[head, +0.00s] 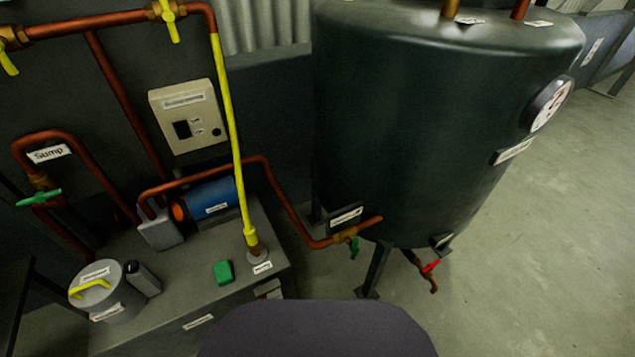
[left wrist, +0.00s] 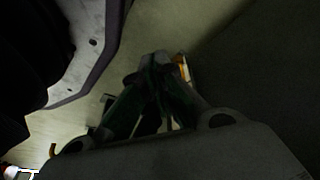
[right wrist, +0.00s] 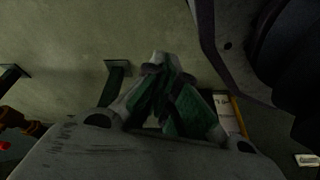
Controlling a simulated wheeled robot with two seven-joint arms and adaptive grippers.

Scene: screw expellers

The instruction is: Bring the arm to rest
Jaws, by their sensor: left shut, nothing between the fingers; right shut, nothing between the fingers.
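My left gripper (left wrist: 158,72) shows in the left wrist view with its fingertips together and nothing between them. The view around it is dark, with part of my own body at the upper left. My right gripper (right wrist: 165,75) shows in the right wrist view, also shut and empty, above the pale floor. Part of my own body is at the upper right there. Neither gripper shows in the head view, where only a dark rounded part of mine is at the bottom middle.
In the head view a large dark tank (head: 420,130) stands on legs at the centre right. A grey bench (head: 180,280) at the left carries a blue motor (head: 211,199), a lidded canister (head: 106,293) and a green block (head: 223,272). Copper pipes run along the wall. The floor (head: 540,250) at right is clear.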

